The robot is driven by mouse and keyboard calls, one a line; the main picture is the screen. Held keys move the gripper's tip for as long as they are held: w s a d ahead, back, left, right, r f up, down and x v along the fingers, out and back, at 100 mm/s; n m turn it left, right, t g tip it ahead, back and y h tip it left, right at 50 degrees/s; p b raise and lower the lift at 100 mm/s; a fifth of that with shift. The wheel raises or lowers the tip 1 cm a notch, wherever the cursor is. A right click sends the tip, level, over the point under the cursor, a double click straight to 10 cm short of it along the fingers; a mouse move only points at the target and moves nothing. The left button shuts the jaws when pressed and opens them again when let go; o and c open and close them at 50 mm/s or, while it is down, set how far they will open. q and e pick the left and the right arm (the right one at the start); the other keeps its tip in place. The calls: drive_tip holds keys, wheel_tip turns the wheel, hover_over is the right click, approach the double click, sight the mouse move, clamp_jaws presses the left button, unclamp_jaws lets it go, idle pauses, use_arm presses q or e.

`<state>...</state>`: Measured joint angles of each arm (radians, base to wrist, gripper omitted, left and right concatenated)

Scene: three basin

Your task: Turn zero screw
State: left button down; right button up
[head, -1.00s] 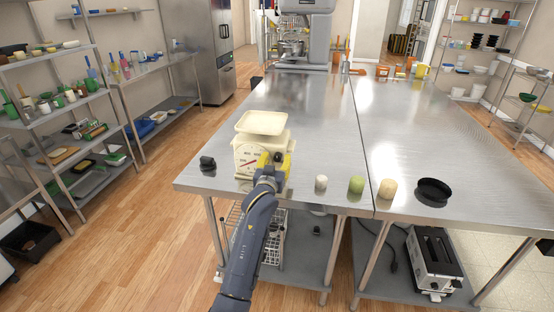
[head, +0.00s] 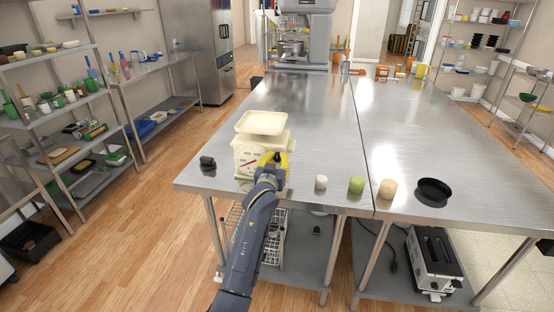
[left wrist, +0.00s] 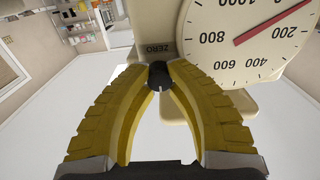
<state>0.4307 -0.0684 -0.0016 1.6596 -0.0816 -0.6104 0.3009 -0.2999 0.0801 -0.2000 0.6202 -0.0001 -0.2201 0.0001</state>
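The cream kitchen scale (head: 246,153) stands near the table's front edge, with a square pan (head: 262,123) on top. Its round dial (left wrist: 256,38) appears upside down in the left wrist view, with a red needle between 0 and 200. The zero screw (left wrist: 160,75) is a small black knob by the "ZERO" label. My left gripper (left wrist: 160,72) has its yellow fingertips on both sides of the knob, closed onto it. In the head view the left gripper (head: 272,160) covers the scale's lower front right. My right gripper is not in view.
A small black object (head: 207,163) lies left of the scale. To the right stand a white jar (head: 321,183), a green jar (head: 356,186), a tan jar (head: 387,189) and a black round dish (head: 433,192).

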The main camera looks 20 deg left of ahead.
use_arm(q)
drive_tip(key=shift+r, duration=0.1)
idle(0.4)
drive_tip(key=m, duration=0.4)
drive_tip(key=shift+m, duration=0.4)
drive_tip(key=m, duration=0.4)
drive_tip(key=shift+d+m, duration=0.15)
drive_tip(key=shift+m, duration=0.45)
drive_tip(key=c, duration=1.1)
unclamp_jaws()
drive_tip(key=shift+c, duration=0.2)
drive_tip(key=shift+s, duration=0.15)
drive_tip(key=s+d, duration=0.1)
drive_tip(key=s, duration=1)
drive_tip(key=shift+s, duration=0.35)
